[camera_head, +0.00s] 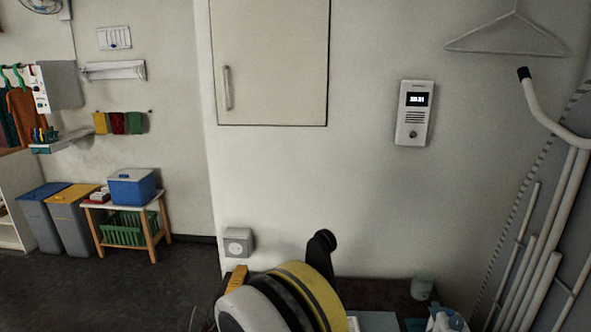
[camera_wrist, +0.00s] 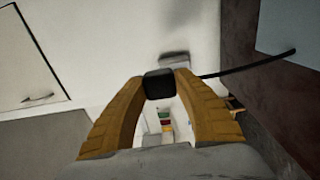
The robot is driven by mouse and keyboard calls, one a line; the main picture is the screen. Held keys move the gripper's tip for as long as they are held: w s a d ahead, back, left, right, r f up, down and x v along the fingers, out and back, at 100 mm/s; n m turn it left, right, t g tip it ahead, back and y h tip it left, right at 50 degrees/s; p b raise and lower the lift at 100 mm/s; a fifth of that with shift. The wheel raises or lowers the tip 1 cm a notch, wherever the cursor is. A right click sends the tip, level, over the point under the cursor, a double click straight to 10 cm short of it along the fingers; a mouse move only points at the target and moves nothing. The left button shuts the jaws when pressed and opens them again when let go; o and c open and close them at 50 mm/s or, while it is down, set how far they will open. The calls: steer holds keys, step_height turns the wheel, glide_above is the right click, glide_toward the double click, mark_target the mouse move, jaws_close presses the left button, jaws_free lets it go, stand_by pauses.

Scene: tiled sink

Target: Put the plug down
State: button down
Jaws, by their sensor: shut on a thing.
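The plug (camera_wrist: 159,84) is a small black block with a black cable running off to the right in the wrist view. My gripper (camera_wrist: 160,78) has two yellow ribbed fingers, and their tips are shut on the plug. In the head view only a yellow finger of my gripper (camera_head: 237,279) shows, low in the picture past my arm; the plug is hidden there. A wall socket (camera_head: 238,242) is just above that finger in the picture. In the wrist view a grey box (camera_wrist: 174,58), likely the socket, appears just beyond the plug, and a gap seems to show between them.
A dark brown countertop (camera_head: 375,294) runs along the wall, mostly behind my arm. A cup (camera_head: 421,288) and a spray-like bottle (camera_head: 446,320) stand at its right. White poles (camera_head: 545,265) lean at far right. A small table (camera_head: 152,216) stands at left.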

steer(key=w+d+r, duration=0.2)
steer(key=d+r, duration=0.1)
steer(key=d, duration=0.5)
steer(key=w+d+r, duration=0.2)
steer(key=d+r, duration=0.1)
steer(key=d, duration=0.5)
steer(key=s+d+r, duration=0.2)
steer(key=d, duration=0.6)
steer(key=s+d+r+y, duration=0.1)
steer(key=s+d+r, duration=0.2)
steer(key=d, duration=0.6)
steer(key=shift+s+d+n, duration=0.15)
steer(key=shift+d+n, duration=0.15)
steer(key=shift+n, duration=0.1)
